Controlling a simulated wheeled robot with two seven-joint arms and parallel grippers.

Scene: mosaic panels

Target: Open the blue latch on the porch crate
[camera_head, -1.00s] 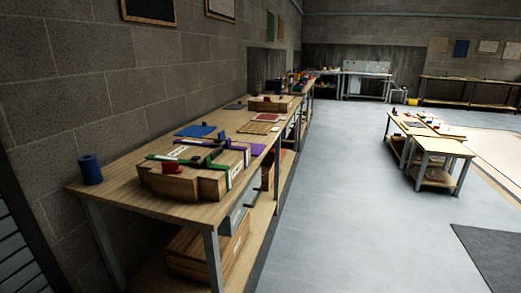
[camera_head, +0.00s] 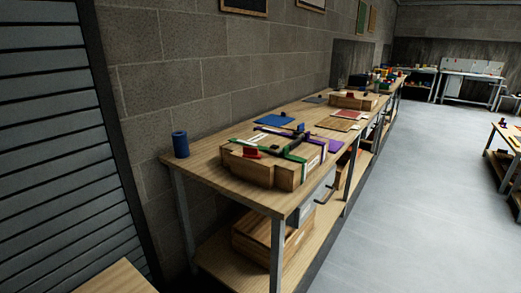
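A wooden crate (camera_head: 265,174) with green and purple bands and a red piece on top stands on the near end of the long workbench (camera_head: 211,168). A second wooden crate (camera_head: 345,102) stands farther along the bench, with a small dark piece on top. I cannot tell which one is the porch crate; the labels are too small to read. No blue latch can be made out on either. Another wooden crate (camera_head: 258,241) sits on the shelf under the bench. Neither of my grippers is in view.
A blue cylinder (camera_head: 181,144) stands at the bench's left corner. A slatted grey shutter (camera_head: 60,150) is at left. The grey floor (camera_head: 415,200) right of the bench is clear.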

